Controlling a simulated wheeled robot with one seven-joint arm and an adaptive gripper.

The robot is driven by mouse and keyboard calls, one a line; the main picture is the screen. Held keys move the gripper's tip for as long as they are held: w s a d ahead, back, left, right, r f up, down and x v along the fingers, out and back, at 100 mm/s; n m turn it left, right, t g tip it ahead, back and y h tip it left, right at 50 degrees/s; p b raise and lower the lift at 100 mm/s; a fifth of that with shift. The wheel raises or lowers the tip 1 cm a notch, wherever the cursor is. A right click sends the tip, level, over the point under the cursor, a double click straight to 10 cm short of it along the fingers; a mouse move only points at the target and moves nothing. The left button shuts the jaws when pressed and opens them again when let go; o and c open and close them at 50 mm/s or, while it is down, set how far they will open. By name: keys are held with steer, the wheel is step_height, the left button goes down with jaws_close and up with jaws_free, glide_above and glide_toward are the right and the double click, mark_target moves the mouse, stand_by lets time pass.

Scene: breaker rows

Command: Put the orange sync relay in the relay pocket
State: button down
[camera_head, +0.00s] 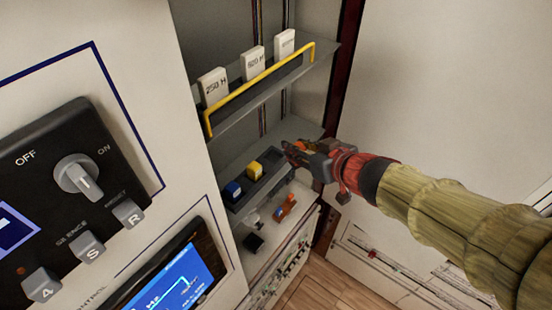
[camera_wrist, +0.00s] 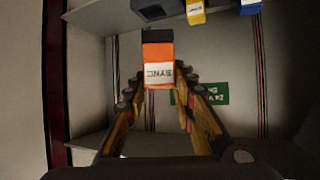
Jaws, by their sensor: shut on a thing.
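The orange sync relay (camera_wrist: 158,55), with a white SYNC label and a black end, is between my fingertips in the wrist view. My gripper (camera_wrist: 159,78) is shut on it. In the head view my gripper (camera_head: 292,150) is at the right end of a dark grey holder (camera_head: 243,206) on the middle shelf. The relay is mostly hidden by my fingers there. A yellow relay (camera_head: 254,169) and a blue relay (camera_head: 232,190) sit in the holder, left of my gripper. In the wrist view the held relay looks apart from the yellow relay (camera_wrist: 196,13). The pocket itself is not clearly visible.
White labelled blocks (camera_head: 254,62) stand on the upper shelf behind a yellow rail (camera_head: 265,78), above my gripper. Orange and dark small items (camera_head: 286,207) lie on the lower shelf. A dark red post (camera_head: 340,75) edges the cabinet's right side.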

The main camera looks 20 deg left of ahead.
steer(key=shift+w+d, duration=0.1)
steer(key=shift+d, duration=0.1)
steer(key=b+x, duration=0.1)
steer(key=x, duration=0.4)
steer(key=f+b+x, duration=0.1)
steer(key=x, duration=0.5)
steer(key=d+b+x, duration=0.1)
steer(key=x, duration=0.4)
steer(key=shift+w+a+f+b, duration=0.1)
steer(key=shift+w+f+b, duration=0.05)
steer(key=shift+f+b, duration=0.3)
steer(key=f, duration=0.3)
steer(key=shift+w+a+f, duration=0.15)
steer(key=shift+w+f, duration=0.1)
steer(key=shift+f, duration=0.05)
steer(key=shift+s, duration=0.1)
steer(key=shift+f, duration=0.15)
steer(key=c, duration=1.5)
jaws_free()
